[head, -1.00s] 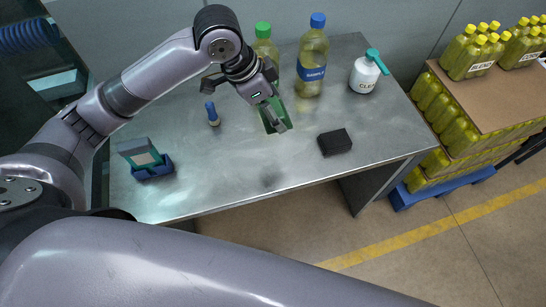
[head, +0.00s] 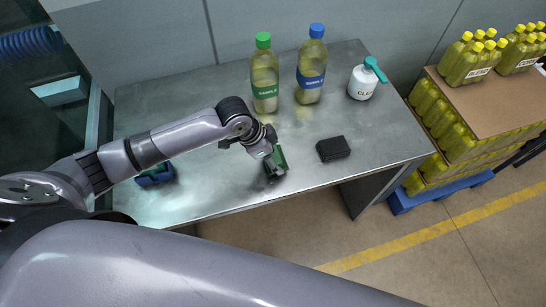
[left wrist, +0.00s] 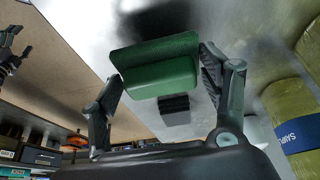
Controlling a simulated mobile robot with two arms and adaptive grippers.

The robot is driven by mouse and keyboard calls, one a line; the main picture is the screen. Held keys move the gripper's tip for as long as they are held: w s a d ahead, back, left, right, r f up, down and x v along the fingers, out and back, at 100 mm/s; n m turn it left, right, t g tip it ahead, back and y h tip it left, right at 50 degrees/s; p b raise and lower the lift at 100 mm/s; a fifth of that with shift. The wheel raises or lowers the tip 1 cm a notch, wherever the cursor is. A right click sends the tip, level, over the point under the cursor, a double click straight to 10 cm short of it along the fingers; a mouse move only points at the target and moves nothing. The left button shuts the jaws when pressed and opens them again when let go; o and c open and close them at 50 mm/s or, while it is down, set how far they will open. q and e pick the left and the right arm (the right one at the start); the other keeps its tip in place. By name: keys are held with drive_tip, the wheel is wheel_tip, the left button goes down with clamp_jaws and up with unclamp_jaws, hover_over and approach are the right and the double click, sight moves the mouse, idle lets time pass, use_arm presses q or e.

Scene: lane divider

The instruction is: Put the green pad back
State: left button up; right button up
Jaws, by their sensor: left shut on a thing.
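The green pad (head: 276,163) is held by my left gripper (head: 270,152) above the front middle of the metal table. In the left wrist view the pad (left wrist: 160,70) sits between the two fingers of the left gripper (left wrist: 160,85), which are shut on it. A blue holder (head: 155,177) stands at the table's left front, partly covered by my left arm. My right gripper is not in the head view. A dark claw-like part at the left edge of the left wrist view (left wrist: 10,50) looks like it; its jaw state is unclear.
A black block (head: 333,148) lies right of the pad. A green-capped bottle (head: 264,80), a blue-capped bottle (head: 311,70) and a white spray bottle (head: 364,80) stand along the back. The table's (head: 215,195) front edge is close. Stacked bottles (head: 450,130) stand right, off the table.

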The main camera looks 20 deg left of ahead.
use_arm(q)
drive_tip(key=shift+f+p, duration=0.7)
drive_tip(key=shift+f, duration=0.6)
drive_tip(key=shift+f, duration=0.15)
drive_tip(key=o, duration=1.2)
drive_tip(key=shift+c, duration=0.2)
